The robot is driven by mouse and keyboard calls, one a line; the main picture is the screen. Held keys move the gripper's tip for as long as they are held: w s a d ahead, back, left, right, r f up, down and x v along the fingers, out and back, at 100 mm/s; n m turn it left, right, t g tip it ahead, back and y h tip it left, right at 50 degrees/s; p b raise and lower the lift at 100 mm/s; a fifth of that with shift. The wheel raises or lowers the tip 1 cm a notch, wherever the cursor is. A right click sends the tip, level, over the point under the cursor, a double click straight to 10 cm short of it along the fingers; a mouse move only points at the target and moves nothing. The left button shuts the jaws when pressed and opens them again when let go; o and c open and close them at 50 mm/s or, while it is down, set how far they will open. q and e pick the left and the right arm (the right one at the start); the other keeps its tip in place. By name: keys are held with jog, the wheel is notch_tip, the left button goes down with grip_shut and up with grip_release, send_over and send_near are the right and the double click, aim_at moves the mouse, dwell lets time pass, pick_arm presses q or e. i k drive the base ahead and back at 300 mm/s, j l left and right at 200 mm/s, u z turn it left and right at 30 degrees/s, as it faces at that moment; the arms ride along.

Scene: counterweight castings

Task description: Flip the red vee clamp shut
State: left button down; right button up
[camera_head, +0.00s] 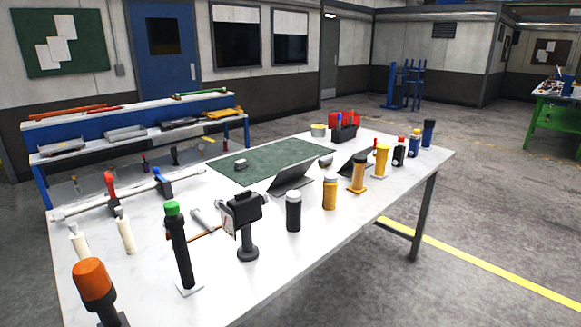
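A clamp with a red handle (109,184) stands at the left side of the white table, at a long pale bar (135,190). It is the only likely match for the red vee clamp. Its red handle points up, and its lower part is small and dark. I cannot tell whether its jaws are open or shut. A similar clamp with a blue handle (161,183) stands to its right at the same bar, its handle tilted. Neither of my grippers is in view.
Near the clamps stand white bottles (125,235), a green-topped black cylinder (180,250) and an orange-topped object (93,280). A dark device on a stand (243,218) is mid-table. Several bottles line the right edge. The green mat (275,158) is mostly clear.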

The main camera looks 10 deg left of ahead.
aim_at(108, 177)
jog(key=u, duration=1.35)
